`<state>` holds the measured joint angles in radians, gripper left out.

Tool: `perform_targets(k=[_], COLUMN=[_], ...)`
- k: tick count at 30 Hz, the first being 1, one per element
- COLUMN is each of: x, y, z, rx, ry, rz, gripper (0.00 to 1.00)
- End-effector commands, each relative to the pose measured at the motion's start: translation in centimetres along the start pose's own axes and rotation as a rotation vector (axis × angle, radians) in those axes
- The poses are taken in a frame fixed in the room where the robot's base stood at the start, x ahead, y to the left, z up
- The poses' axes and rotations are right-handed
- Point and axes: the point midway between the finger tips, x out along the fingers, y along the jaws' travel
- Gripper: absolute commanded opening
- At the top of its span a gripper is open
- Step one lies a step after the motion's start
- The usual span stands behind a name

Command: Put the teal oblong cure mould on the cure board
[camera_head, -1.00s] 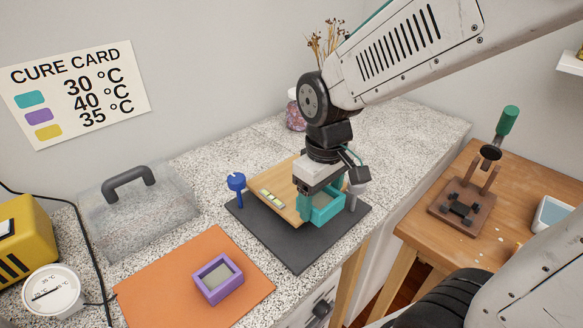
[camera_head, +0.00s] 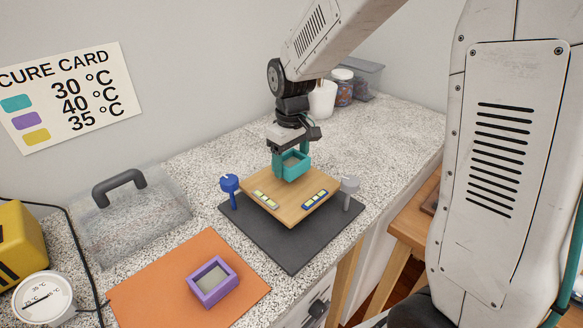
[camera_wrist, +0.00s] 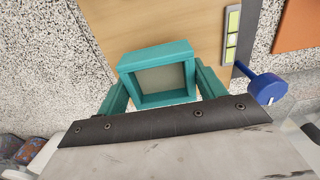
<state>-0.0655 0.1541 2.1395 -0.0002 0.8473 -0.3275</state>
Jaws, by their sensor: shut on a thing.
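The teal mould (camera_head: 297,168) is an open-topped box with a greyish fill. My gripper (camera_head: 290,158) is shut on it, with teal fingers on two opposite sides. The mould is over the back part of the wooden cure board (camera_head: 275,206); whether it touches the board or hovers just above cannot be told. In the wrist view the teal mould (camera_wrist: 128,64) sits between the fingers, roughly level, with the wooden board (camera_wrist: 185,25) beneath and beyond it. The board carries two level vials, both uncovered in the head view.
The board is over a dark grey plate (camera_head: 290,255) with a blue knob (camera_head: 229,186) and a grey knob (camera_head: 350,188). A purple mould (camera_head: 212,297) lies on an orange mat (camera_head: 150,290). A clear cover (camera_head: 130,225) with a handle stands left. Jars and a white container stand behind.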

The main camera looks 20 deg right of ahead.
Motion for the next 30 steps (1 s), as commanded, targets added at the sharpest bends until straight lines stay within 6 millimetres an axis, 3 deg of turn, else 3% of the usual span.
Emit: perform_targets(k=[5, 16, 17, 19, 30], x=[2.4, 2.8, 2.9, 2.8, 2.3], y=[-0.1, 0.0, 0.0, 0.0, 0.0], z=[0.1, 0.1, 0.1, 0.1, 0.1], rx=[0.0, 0.0, 0.0, 0.0, 0.0], ry=[-0.004, -0.001, 0.0, 0.0, 0.001], rz=[-0.001, 0.0, 0.0, 0.0, 0.0], gripper=[0.44, 0.44, 0.72, 0.91, 0.91])
